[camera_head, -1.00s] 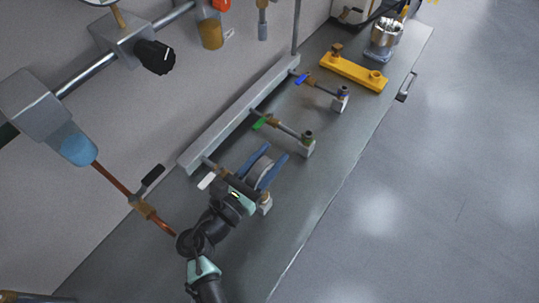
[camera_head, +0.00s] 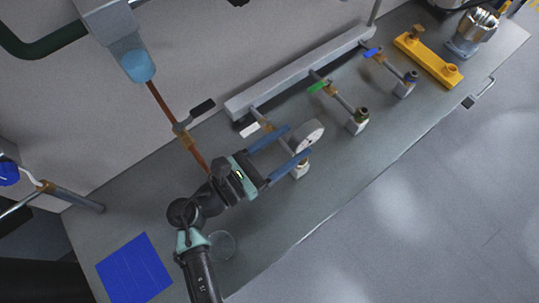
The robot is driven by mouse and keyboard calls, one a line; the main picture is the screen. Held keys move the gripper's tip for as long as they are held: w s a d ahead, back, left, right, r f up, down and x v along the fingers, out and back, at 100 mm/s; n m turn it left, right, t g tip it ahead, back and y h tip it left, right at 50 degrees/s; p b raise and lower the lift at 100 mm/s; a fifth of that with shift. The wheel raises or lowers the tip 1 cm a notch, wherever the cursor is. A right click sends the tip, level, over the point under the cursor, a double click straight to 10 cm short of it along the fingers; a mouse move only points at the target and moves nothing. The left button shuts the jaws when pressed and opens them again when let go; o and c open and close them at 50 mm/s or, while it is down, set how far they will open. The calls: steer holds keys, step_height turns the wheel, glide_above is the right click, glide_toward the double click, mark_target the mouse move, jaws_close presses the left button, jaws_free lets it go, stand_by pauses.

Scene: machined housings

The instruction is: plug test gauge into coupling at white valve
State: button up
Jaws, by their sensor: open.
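The test gauge (camera_head: 311,134), a round pale dial with a dark rim, stands above the end of the white-handled branch. The white valve handle (camera_head: 249,130) is on that branch's pipe, left of the gauge. A pale block (camera_head: 299,171) supports the branch end below the gauge. The coupling is mostly hidden by my finger and the gauge, so I cannot tell how fully the gauge is seated. My gripper (camera_head: 297,141) is open, its two blue fingers apart, with the gauge at and just beyond their tips.
Branches with a green valve handle (camera_head: 317,87) and a blue valve handle (camera_head: 372,52) stand to the right. A yellow rack (camera_head: 428,60) and a metal cup (camera_head: 477,26) are farther back. A blue mat (camera_head: 134,269) lies front left.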

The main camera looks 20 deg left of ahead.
steer(key=shift+b+v, duration=0.3)
steer(key=shift+v, duration=2.05)
